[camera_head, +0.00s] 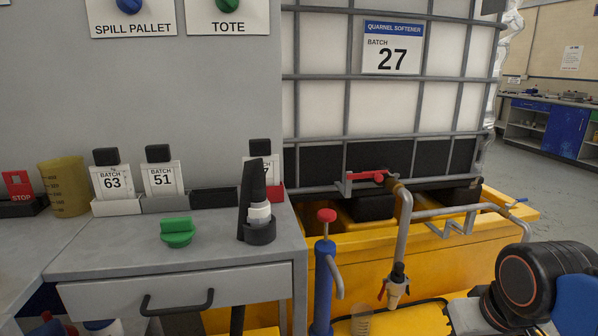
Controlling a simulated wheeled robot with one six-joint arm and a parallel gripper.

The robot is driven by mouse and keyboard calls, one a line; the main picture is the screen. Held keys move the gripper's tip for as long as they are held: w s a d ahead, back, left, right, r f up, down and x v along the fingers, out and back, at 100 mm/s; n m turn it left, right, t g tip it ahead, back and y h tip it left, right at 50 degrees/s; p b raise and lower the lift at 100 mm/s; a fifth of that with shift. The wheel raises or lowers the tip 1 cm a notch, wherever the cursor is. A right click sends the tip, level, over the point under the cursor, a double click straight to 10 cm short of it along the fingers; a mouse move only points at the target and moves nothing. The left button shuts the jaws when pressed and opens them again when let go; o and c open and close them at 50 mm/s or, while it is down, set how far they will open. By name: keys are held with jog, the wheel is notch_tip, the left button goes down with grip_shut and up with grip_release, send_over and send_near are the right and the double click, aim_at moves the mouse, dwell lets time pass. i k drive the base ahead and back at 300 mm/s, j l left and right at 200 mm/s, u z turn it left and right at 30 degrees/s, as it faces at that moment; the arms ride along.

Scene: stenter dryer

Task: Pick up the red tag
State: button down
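The red tag (18,186) stands upright at the far left of the grey bench. It bears the word STOP and sits in a low black holder (22,209), next to a yellowish measuring beaker (64,188). The tag's lower part is hidden by the holder. My gripper is not in view, so its state and its distance from the tag do not show.
White batch tags 63 (113,183) and 51 (161,179) stand right of the beaker. A green knob (177,231) and a black upright device (256,185) are nearer the bench front. A yellow spill pallet (465,240) with pipes lies to the right.

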aim_at(22, 192)
jog(key=k+j+u, duration=0.1)
jog(key=u, duration=0.3)
jog(key=j+u, duration=0.4)
jog(key=k+j+u, duration=0.1)
jog(key=j+u, duration=0.15)
jog(key=u, duration=0.15)
jog(key=j+u, duration=0.25)
jog(key=u, duration=0.15)
